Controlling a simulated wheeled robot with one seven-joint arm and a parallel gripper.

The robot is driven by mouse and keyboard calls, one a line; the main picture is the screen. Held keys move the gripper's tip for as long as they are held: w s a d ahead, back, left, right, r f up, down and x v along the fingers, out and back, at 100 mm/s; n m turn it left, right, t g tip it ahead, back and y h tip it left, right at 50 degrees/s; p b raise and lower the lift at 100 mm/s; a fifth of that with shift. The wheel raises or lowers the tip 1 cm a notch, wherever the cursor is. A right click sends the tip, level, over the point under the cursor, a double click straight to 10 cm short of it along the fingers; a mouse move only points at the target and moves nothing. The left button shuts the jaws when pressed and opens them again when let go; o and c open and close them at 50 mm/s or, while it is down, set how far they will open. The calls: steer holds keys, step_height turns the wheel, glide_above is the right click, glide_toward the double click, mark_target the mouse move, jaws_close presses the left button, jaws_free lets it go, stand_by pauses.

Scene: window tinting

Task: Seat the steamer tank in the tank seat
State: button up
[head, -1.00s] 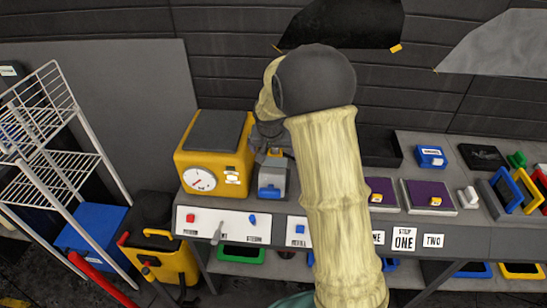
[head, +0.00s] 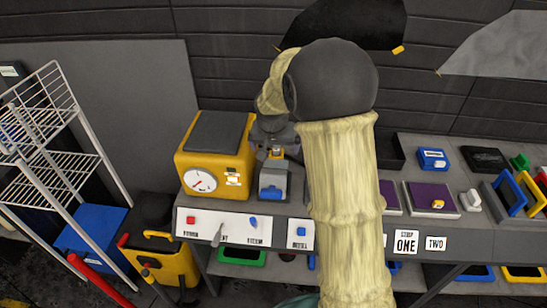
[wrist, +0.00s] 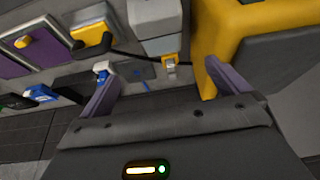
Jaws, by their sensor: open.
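A grey block with a blue front (head: 272,180) stands on the bench, right of the yellow gauge machine (head: 215,160). I take it for the steamer tank but cannot be sure. In the wrist view the grey block (wrist: 155,28) is at the top, with a small yellow and white piece (wrist: 170,62) on its near side. The yellow machine (wrist: 210,55) is right of it there. My gripper (wrist: 160,80) is open and empty, its purple fingers apart, just behind the block. In the head view my arm partly hides this spot. I cannot make out the tank seat.
A panel with buttons and a lever (head: 224,226) runs along the bench front. Purple pads with yellow tools (head: 433,198) lie to the right. A dark cable (wrist: 130,58) crosses near my left-hand finger in the wrist view. A wire rack (head: 50,130) stands at far left.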

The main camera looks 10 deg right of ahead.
steer(key=s+d+f+n+g+y, duration=0.1)
steer(key=s+n, duration=0.2)
steer(key=s, duration=2.1)
steer(key=shift+s+d+g, duration=0.15)
steer(key=shift+s+g, duration=0.05)
steer(key=shift+g, duration=0.1)
